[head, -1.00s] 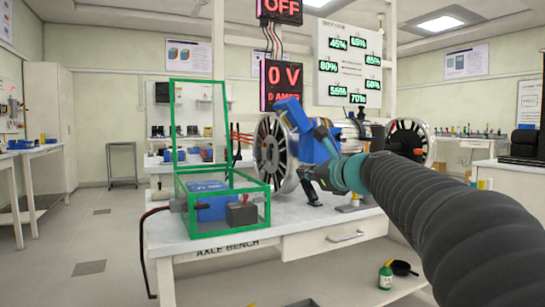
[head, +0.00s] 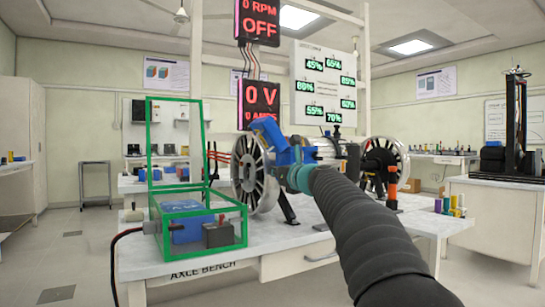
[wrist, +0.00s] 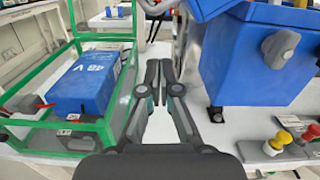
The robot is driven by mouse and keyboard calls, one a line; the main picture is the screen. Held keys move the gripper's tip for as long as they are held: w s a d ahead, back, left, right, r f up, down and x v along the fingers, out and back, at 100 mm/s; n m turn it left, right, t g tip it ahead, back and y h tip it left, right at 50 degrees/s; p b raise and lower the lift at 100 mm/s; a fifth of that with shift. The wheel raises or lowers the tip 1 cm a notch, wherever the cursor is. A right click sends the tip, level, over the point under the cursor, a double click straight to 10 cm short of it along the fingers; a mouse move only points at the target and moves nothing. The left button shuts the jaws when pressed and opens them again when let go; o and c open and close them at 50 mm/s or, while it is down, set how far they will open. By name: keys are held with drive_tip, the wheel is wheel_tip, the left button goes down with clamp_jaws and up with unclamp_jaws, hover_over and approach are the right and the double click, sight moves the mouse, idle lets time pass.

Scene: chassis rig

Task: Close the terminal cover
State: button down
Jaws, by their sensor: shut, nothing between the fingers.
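A blue box (wrist: 262,55) with a grey knob stands on the right in the wrist view. A tilted blue flap (head: 268,132) rises above it in the head view and looks like its raised cover. A green-framed case (head: 195,204) with an upright green lid frame (head: 148,140) stands on the left of the bench. I cannot tell for certain which lid is the terminal cover. My gripper (wrist: 160,66) is shut and empty, between the green case and the blue box. In the head view my arm hides part of the blue box.
The bench (head: 135,263) carries a spoked wheel (head: 251,173) on the left and another wheel (head: 386,155) on the right. A blue battery-like block (wrist: 83,85) lies inside the green case. Red and yellow knobs (wrist: 278,142) stand at lower right in the wrist view.

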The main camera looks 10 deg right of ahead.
sight(265, 138)
drive_tip(key=shift+w+a+r+p, duration=0.15)
drive_tip(key=shift+r+p, duration=0.35)
drive_tip(key=shift+r, duration=1.35)
drive_tip(key=shift+a+r, duration=0.1)
